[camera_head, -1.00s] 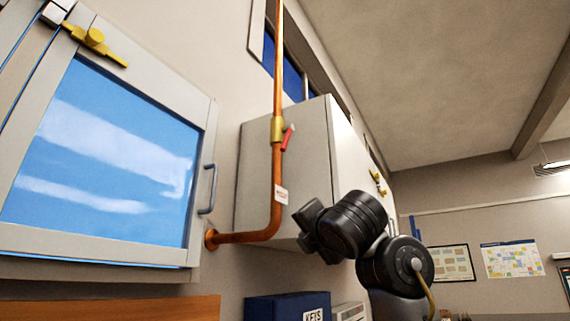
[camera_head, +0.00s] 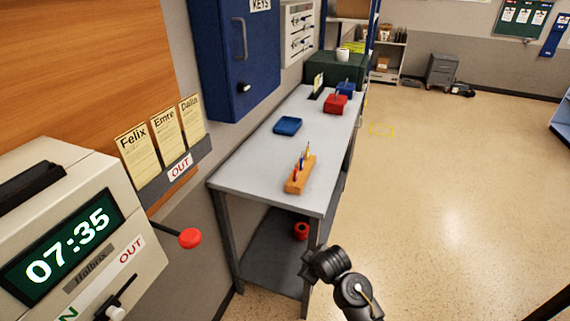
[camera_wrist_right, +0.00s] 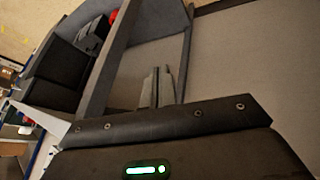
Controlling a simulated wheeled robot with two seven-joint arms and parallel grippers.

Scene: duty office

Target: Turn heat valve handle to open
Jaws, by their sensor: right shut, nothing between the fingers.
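The heat valve and its handle are not in view now. My right gripper (camera_head: 308,268) is beside the front leg of the grey table in the head view, below the tabletop. In the right wrist view its fingers (camera_wrist_right: 160,88) are together, with nothing between them. My left gripper is not in view.
The grey table (camera_head: 258,178) holds a wooden pen block (camera_head: 300,175), a blue pad (camera_head: 287,125) and red and blue boxes. A time clock (camera_head: 75,235) with a red-knobbed lever (camera_head: 190,238) is at left. A blue key cabinet (camera_head: 238,60) hangs above. Floor at right (camera_head: 450,200) is clear.

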